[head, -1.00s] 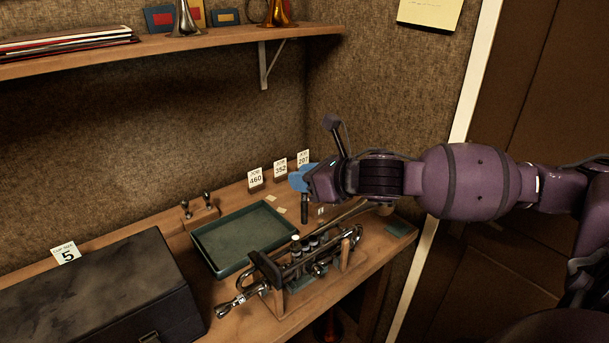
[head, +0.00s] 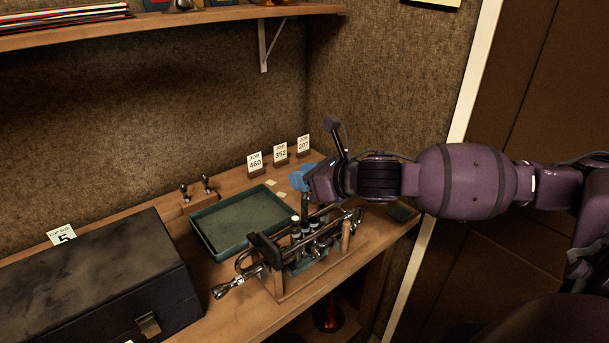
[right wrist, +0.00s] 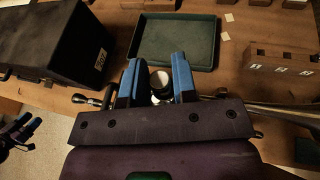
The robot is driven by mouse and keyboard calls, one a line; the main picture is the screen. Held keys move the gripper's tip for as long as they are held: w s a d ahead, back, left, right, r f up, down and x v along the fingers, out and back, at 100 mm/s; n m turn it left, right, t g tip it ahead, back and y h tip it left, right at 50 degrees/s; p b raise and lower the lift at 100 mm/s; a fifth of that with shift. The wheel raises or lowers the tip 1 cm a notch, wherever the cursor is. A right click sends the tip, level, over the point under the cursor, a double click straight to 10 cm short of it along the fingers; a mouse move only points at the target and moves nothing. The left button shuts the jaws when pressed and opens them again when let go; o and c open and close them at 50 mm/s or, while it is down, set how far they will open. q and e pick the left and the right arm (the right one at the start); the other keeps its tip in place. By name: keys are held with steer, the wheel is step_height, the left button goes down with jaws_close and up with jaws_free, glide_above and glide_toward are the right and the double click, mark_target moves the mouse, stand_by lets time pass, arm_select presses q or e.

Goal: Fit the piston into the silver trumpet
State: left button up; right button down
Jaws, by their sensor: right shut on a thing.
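The silver trumpet (head: 328,236) lies in a wooden stand on the bench, its mouthpiece end (head: 228,288) toward the lower left. Its valves stand upright near the middle. My right gripper (head: 303,180) is above the valves, shut on the piston (head: 305,203), a dark upright cylinder hanging below the blue fingers. In the right wrist view, the piston's pale round top (right wrist: 160,80) shows between the fingers. The piston's lower end overlaps the valves, so I cannot tell whether it touches them. My left gripper (right wrist: 24,128) shows only at the left edge of the right wrist view.
A green tray (head: 207,242) lies behind the trumpet. A black case (head: 90,285) fills the bench at left. A small wooden block (head: 203,207) holds two upright pieces. Job cards (head: 255,163) stand at the back. A shelf (head: 200,17) hangs above.

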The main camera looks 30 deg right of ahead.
mark_target(307, 201)
arm_select(q)
steer(key=shift+r+p, duration=0.75)
stand_by(1.6)
steer(key=shift+s+f+b, duration=0.1)
steer(key=shift+f+b, duration=2.1)
steer(key=shift+f, duration=0.1)
arm_select(e)
steer(key=shift+f, duration=3.7)
steer(key=shift+r+p, duration=1.25)
steer(key=shift+r, duration=0.05)
steer(key=shift+r+p, duration=1.05)
steer(key=shift+p, duration=0.05)
arm_select(q)
steer(key=shift+s+a+r+p, duration=0.15)
steer(key=shift+r+p, duration=0.1)
steer(key=shift+r, duration=0.55)
steer(key=shift+s+d+r+p, duration=0.1)
steer(key=shift+s+r+p, duration=0.15)
steer(key=shift+r, duration=0.5)
steer(key=shift+s+a+r+p, duration=0.1)
steer(key=shift+r+p, duration=0.2)
steer(key=shift+r, duration=0.5)
arm_select(e)
steer(key=shift+r, duration=0.95)
